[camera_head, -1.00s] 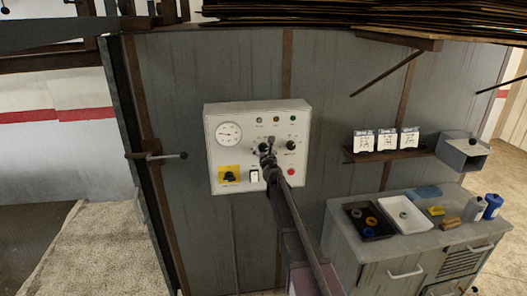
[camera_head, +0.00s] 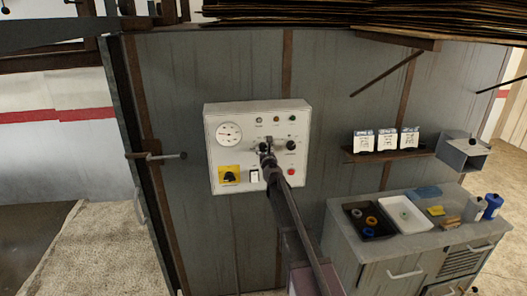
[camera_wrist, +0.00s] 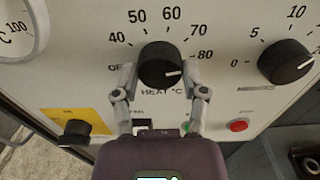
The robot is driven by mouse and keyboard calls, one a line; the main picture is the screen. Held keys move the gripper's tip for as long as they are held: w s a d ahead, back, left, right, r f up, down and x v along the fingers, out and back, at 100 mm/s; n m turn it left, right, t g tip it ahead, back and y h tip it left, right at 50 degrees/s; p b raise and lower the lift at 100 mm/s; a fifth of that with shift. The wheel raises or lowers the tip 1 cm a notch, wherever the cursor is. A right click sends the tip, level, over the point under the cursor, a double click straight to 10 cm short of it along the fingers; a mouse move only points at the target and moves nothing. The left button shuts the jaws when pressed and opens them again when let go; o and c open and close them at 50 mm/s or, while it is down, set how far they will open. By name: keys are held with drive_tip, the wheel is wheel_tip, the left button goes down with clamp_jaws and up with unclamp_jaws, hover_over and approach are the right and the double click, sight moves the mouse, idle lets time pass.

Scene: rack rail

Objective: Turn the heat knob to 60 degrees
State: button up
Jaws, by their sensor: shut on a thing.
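The heat knob (camera_wrist: 160,64) is a black round knob on the white control panel, with HEAT °C printed below it. Its scale reads OFF, 40, 50, 60, 70, 80 from left to right. The knob's white line points to the right, toward the 80 end of the scale and not at 60. My gripper (camera_wrist: 160,75) is shut on the knob, one finger on each side. In the head view my gripper (camera_head: 266,151) reaches the panel (camera_head: 240,118) and largely hides the knob.
A second knob (camera_wrist: 286,61) with a 0, 5, 10 scale sits close on the right. A red button (camera_wrist: 237,125) is below right, and a black switch on a yellow plate (camera_head: 229,174) is lower left. A dial gauge (camera_head: 229,134) is at upper left.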

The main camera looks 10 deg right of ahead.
drive_tip(key=n, duration=1.2)
drive_tip(key=shift+w+n, duration=0.1)
drive_tip(key=shift+n, duration=0.2)
idle(0.4)
drive_tip(key=o, duration=1.2)
drive_tip(key=shift+c, duration=0.2)
drive_tip(key=s, duration=1.2)
drive_tip(key=shift+s+n, duration=0.1)
drive_tip(key=shift+n, duration=0.2)
